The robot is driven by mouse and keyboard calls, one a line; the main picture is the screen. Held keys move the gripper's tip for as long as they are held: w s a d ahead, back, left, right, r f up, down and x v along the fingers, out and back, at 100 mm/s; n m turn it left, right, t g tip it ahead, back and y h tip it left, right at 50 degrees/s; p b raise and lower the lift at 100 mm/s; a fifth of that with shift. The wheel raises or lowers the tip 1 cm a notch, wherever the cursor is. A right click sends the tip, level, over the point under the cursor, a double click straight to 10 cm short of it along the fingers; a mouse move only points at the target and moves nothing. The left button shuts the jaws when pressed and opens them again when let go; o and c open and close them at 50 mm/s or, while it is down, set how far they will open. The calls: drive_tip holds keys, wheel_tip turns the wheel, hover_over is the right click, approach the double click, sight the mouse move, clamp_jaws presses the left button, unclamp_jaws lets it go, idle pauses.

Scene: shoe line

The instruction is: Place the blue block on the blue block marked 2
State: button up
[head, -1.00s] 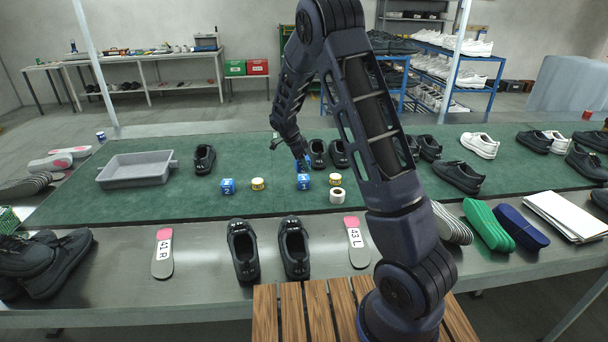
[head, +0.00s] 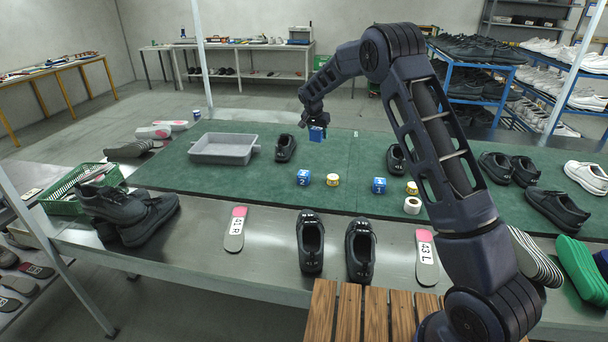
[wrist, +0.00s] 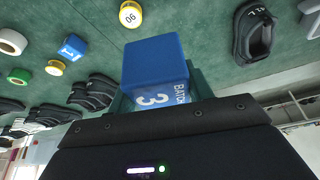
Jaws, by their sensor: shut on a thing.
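My gripper (head: 316,121) is shut on a blue block (head: 317,134) and holds it raised above the green mat. In the wrist view the held block (wrist: 155,65) shows a white 3 and the word BATCH. The blue block marked 2 (head: 303,177) sits on the mat, lower in the head view and slightly left of the held block. I cannot make it out in the wrist view. Another blue block (head: 379,185), marked 1 in the wrist view (wrist: 71,47), sits on the mat to the right.
A yellow roll (head: 333,180) stands close beside the block marked 2. A white tape roll (head: 412,205) and another yellow roll (head: 411,188) stand near the block marked 1. A grey tray (head: 224,149) and a black shoe (head: 285,148) are behind, to the left.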

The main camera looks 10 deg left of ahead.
drive_tip(key=w+a+r+n+y, duration=0.1)
drive_tip(key=a+n, duration=0.2)
drive_tip(key=a, duration=0.3)
approach(304, 172)
drive_tip(key=x, duration=0.2)
drive_tip(key=w+x, duration=0.1)
drive_tip(key=x, duration=0.3)
drive_tip(key=shift+w, duration=0.3)
drive_tip(key=shift+f, duration=0.1)
drive_tip(key=o, duration=1)
drive_tip(key=shift+o, duration=0.2)
drive_tip(key=v, duration=1.2)
drive_tip(key=shift+d+r, duration=0.2)
drive_tip(key=shift+r, duration=0.05)
